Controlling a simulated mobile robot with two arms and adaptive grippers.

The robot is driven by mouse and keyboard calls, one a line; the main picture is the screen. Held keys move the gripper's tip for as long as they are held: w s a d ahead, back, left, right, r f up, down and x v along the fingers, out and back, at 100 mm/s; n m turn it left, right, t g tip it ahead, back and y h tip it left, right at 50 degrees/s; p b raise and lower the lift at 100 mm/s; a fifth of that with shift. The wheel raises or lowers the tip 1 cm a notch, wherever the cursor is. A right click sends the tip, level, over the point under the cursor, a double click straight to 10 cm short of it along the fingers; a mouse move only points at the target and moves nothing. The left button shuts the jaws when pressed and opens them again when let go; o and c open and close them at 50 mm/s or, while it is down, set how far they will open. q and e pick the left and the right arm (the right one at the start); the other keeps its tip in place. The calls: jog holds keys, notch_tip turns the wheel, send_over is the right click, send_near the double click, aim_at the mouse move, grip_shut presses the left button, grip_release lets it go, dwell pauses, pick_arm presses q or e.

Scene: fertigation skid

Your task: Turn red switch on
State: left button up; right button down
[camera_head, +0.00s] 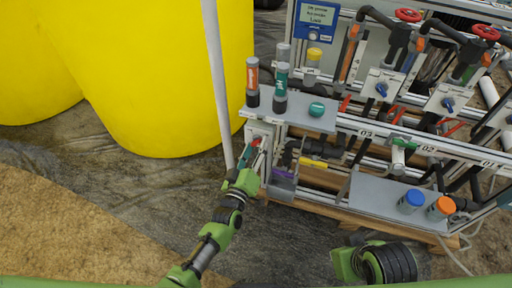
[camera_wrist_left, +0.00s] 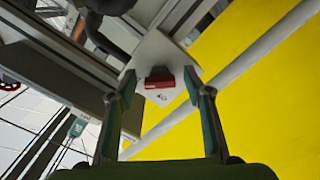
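The red switch (camera_wrist_left: 160,83) sits on a light grey plate (camera_wrist_left: 150,52) in the left wrist view, between and beyond my two fingertips. In the head view the red switch (camera_head: 256,142) shows small on the plate at the left end of the skid. My left gripper (camera_head: 256,160) reaches up to it from below; in the left wrist view the fingers of the left gripper (camera_wrist_left: 160,84) are spread apart with nothing between them but the view of the switch. I cannot tell whether a fingertip touches it. My right arm shows at the lower right of the head view, its fingers out of sight.
Yellow tanks (camera_head: 160,75) and a white upright pipe (camera_head: 217,80) stand left of the switch. A grey shelf (camera_head: 300,118) with several capped bottles is just above it. A lower shelf (camera_head: 375,195) holds a blue-capped and an orange-capped container. Floor is clear at lower left.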

pick_arm(q)
jog(key=v, duration=1.2)
dwell(0.5)
